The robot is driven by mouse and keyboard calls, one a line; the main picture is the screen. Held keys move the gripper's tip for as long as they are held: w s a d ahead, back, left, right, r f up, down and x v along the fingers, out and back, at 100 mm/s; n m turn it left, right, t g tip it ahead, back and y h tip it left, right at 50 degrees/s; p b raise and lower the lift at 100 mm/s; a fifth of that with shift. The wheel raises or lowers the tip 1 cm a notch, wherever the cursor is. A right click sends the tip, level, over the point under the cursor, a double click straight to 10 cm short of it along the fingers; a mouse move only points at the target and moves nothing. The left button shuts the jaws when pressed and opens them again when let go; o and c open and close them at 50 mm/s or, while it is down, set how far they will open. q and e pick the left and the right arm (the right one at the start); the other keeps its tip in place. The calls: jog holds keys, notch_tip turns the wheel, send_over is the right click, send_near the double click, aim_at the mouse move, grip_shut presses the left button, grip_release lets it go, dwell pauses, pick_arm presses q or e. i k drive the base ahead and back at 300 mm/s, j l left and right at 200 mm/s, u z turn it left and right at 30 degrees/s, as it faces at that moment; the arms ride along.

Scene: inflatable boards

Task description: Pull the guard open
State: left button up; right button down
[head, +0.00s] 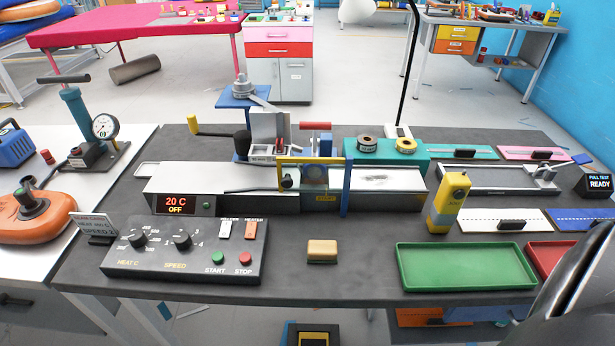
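A yellow-framed guard (311,158) stands at the front of the grey seam machine (222,180), near the middle of the dark bench. It looks closed across the machine's working gap, and its inside panel looks see-through. A black knob (287,182) shows at its lower left, and a blue upright (347,187) stands at its right edge. Neither of my grippers is in view. A dark, shiny curved part at the lower right edge looks like my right arm, far from the guard.
A control box (185,250) with knobs and buttons sits front left; the display (182,203) reads 20 C, OFF. A tan block (322,251), a yellow device (449,203) and a green tray (466,267) stand in front. Bare bench lies around the tan block.

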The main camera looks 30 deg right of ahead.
aim_at(310, 181)
jog(key=k+l, duration=0.15)
jog(key=l, duration=0.15)
jog(key=k+l+z, duration=0.1)
jog(key=z, duration=0.95)
jog(key=l, duration=0.1)
